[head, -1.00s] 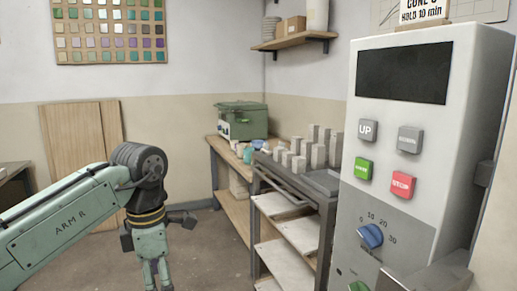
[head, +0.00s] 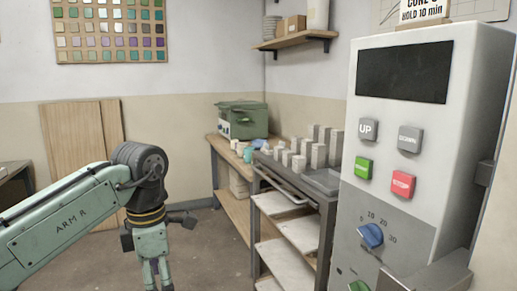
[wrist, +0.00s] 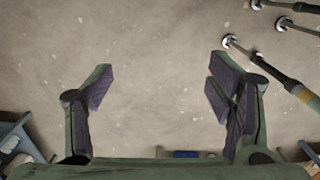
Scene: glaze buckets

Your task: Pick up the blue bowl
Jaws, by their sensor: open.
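A small light-blue shape (head: 258,143), possibly the blue bowl, sits on the far wooden bench in front of the green box; it is too small to tell its form for sure. A teal cup-like piece (head: 248,155) stands just nearer to it. My gripper (head: 158,276) hangs pointing down at the lower left of the head view, well apart from the bench. In the wrist view my gripper (wrist: 158,88) is open and empty, with bare floor beneath it.
A metal rack (head: 295,190) with grey blocks on top stands before the wooden bench (head: 228,185). A large control cabinet (head: 395,150) with buttons fills the right. Metal rods (wrist: 290,80) show at the wrist view's upper right. The floor (head: 215,245) left of the rack is clear.

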